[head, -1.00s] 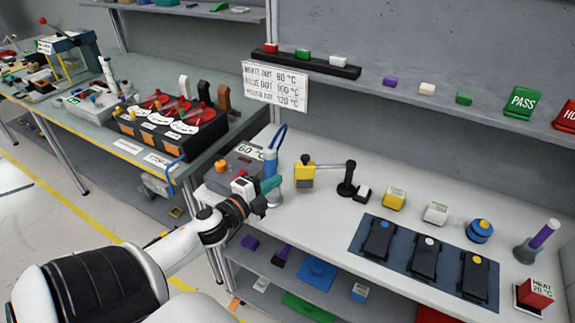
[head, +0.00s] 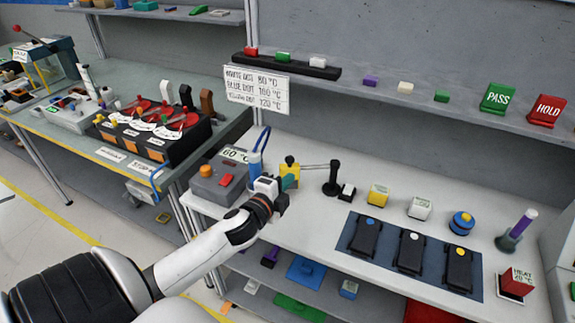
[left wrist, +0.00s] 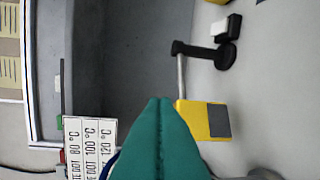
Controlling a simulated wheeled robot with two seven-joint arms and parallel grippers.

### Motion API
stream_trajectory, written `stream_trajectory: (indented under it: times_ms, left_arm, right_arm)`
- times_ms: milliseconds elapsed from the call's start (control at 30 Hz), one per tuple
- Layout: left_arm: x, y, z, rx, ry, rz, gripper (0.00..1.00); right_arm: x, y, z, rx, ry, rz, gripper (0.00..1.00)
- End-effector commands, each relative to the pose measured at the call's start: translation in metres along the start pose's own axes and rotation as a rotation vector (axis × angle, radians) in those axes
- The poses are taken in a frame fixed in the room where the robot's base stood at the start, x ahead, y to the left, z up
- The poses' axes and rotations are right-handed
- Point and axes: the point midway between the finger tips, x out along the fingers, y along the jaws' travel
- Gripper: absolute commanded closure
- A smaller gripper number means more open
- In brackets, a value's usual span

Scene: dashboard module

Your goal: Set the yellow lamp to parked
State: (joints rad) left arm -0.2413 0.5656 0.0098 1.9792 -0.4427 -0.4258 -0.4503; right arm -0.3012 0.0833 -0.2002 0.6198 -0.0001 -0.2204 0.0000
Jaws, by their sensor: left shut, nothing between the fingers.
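The yellow lamp (head: 291,168) is a yellow block with a dark knob on top. A thin grey rod joins it to a black upright stand (head: 334,180) on its right. My left gripper (head: 289,182) is in front of the lamp and hides part of it in the head view. Its teal fingers are shut and empty. In the left wrist view the teal fingertips (left wrist: 160,104) are just left of the lamp (left wrist: 196,118), which shows a dark grey face. Whether they touch it I cannot tell. My right gripper is not in view.
Left of the lamp stands a grey 60 °C box (head: 215,185) with orange and red buttons, beside a blue-and-white cylinder (head: 256,163). Right of the stand are a small black-and-white block (head: 347,192), a yellow block (head: 379,195) and a dark blue mat (head: 384,264) with several black pedals.

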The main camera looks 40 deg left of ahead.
Motion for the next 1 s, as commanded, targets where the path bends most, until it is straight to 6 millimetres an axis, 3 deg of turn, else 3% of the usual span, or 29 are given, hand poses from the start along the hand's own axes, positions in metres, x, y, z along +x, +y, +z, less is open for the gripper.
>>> stream_trajectory:
  times_ms: [133,300,867,1000]
  left_arm:
    - [0.031,0.004,0.001,-0.002,0.001,0.002,1.0]
    - [0.047,0.002,-0.019,0.0,0.001,-0.001,1.0]
    - [0.057,0.0,-0.029,0.0,0.0,0.0,1.0]
    - [0.07,0.004,-0.044,0.002,0.002,0.002,1.0]
  right_arm:
    - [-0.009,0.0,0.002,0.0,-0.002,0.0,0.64]
    - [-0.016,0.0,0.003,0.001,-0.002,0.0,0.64]
    - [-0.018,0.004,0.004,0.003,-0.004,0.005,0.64]
    - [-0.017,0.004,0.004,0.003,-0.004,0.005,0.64]
